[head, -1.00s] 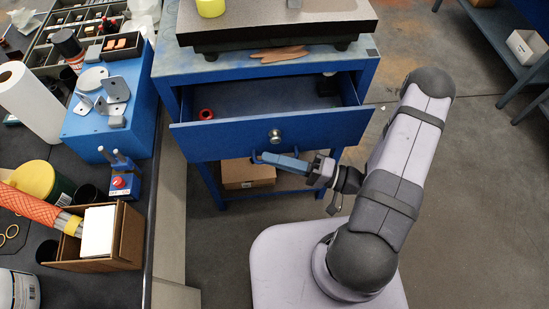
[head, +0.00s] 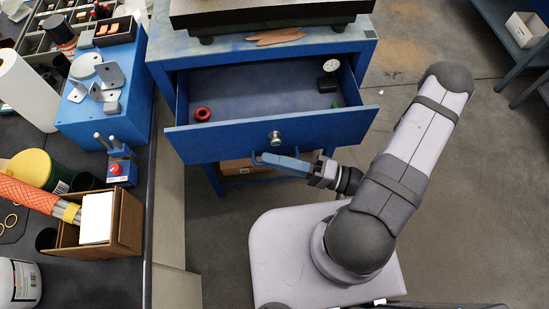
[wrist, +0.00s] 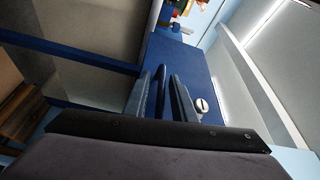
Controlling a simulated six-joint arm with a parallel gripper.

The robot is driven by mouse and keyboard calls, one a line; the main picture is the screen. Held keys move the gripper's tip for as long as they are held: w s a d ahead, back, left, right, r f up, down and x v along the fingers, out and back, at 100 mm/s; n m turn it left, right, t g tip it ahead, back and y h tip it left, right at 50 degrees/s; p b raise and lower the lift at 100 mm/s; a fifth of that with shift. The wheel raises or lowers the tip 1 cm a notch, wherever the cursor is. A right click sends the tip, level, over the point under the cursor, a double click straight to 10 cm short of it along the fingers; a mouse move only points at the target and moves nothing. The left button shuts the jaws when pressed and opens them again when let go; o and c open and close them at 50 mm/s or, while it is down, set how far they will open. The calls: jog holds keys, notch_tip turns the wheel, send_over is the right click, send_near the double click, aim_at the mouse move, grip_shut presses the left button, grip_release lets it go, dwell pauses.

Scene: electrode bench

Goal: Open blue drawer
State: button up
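The blue drawer (head: 225,142) stands pulled out of the blue cabinet in the head view, its inside showing. A silver round knob (head: 275,137) is on its front and also shows in the wrist view (wrist: 201,105). My gripper (head: 283,162) is low at the drawer front, below the knob, with its bluish fingers lying sideways along a blue bar handle (head: 255,157). In the wrist view the handle (wrist: 160,92) runs between my two fingers (wrist: 161,104). Narrow dark gaps seem to show beside it, so I cannot tell whether the fingers press on it.
A red ring (head: 202,114) and a round white-faced dial (head: 330,66) are in the drawer. A dark slab (head: 265,12) stands on the cabinet. A cardboard box (head: 240,166) sits below the drawer. A cluttered dark bench (head: 110,285) is at left.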

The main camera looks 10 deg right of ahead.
jog(key=shift+d, duration=0.15)
jog(key=b+v, duration=0.1)
jog(key=v, duration=0.6)
dwell(0.5)
jog(key=shift+r, duration=0.1)
jog(key=p, duration=0.3)
jog(key=shift+s+r, duration=0.1)
jog(key=shift+r, duration=0.1)
jog(key=shift+f+p+x, duration=0.1)
jog(key=shift+p+x, duration=0.5)
jog(key=shift+x, duration=1.3)
jog(key=shift+f+p+x, duration=0.15)
jog(key=shift+p+x, duration=0.4)
jog(key=shift+x, duration=1.3)
grip_shut()
